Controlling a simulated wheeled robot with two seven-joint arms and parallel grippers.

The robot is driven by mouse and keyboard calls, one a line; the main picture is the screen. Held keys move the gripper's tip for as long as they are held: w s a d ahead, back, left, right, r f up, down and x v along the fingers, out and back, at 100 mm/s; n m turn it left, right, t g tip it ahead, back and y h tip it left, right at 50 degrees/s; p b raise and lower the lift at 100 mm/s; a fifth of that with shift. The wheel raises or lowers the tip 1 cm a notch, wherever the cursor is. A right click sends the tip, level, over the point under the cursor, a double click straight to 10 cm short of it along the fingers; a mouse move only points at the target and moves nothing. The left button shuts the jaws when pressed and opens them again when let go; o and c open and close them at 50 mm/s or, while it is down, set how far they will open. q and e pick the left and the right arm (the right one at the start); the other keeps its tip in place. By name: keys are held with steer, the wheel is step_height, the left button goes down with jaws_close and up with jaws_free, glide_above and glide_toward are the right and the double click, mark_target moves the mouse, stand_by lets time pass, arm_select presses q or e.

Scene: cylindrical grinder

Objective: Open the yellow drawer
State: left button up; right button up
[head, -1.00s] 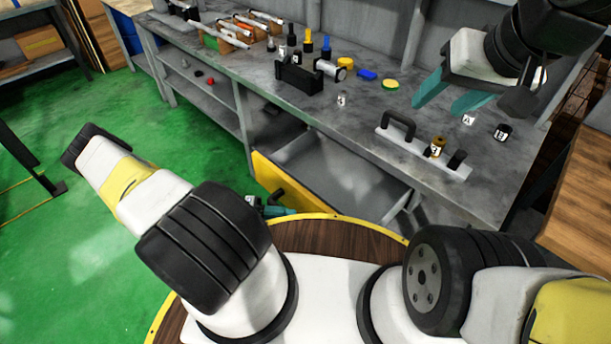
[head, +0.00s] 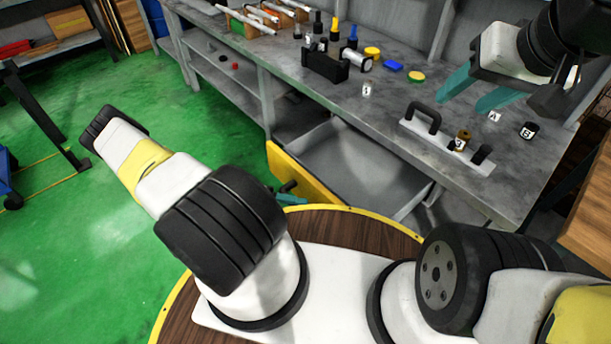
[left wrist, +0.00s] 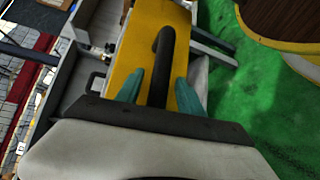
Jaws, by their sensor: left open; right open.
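The yellow drawer (head: 306,178) stands pulled out from under the grey workbench, its grey, empty-looking inside showing in the head view. Its yellow front with a black bar handle also shows in the left wrist view (left wrist: 150,25). My left gripper (left wrist: 158,85) is open, with one teal fingertip on each side of the black handle (left wrist: 163,60). In the head view only a bit of its teal fingers (head: 285,198) shows beside the drawer front; my own body hides the rest. My right gripper (head: 470,92) is open and empty above the right part of the bench top.
The workbench (head: 440,80) carries a plate with a black handle (head: 424,118), a black block (head: 325,66), yellow and blue pieces, and several tools at the back left. A wooden surface (head: 590,215) stands at the right. Green floor is free at the left.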

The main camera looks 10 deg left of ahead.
arm_select(q)
steer(key=shift+a, duration=0.1)
steer(key=s+a+r, duration=0.1)
steer(key=a, duration=0.6)
steer(key=shift+a, duration=0.25)
steer(key=w+r+m+g+y, duration=0.2)
steer(key=r+y, duration=0.3)
steer(key=r, duration=0.9)
steer(key=w+r+m+g+y, duration=0.25)
steer(key=r+y, duration=0.35)
steer(key=r, duration=0.8)
steer(key=s+d+r+t+y, duration=0.1)
steer(key=s+d+r+t, duration=0.1)
steer(key=r, duration=0.4)
steer(key=s+d+r+t+y, duration=0.1)
steer(key=s+d+r+t, duration=0.2)
steer(key=s+r, duration=0.2)
steer(key=s+d+r+t+y, duration=0.1)
steer(key=s+d+r+t, duration=0.2)
steer(key=r, duration=0.6)
steer(key=shift+s+d+r+n, duration=0.15)
steer(key=shift+s+d+n, duration=0.1)
steer(key=shift+d+n, duration=0.1)
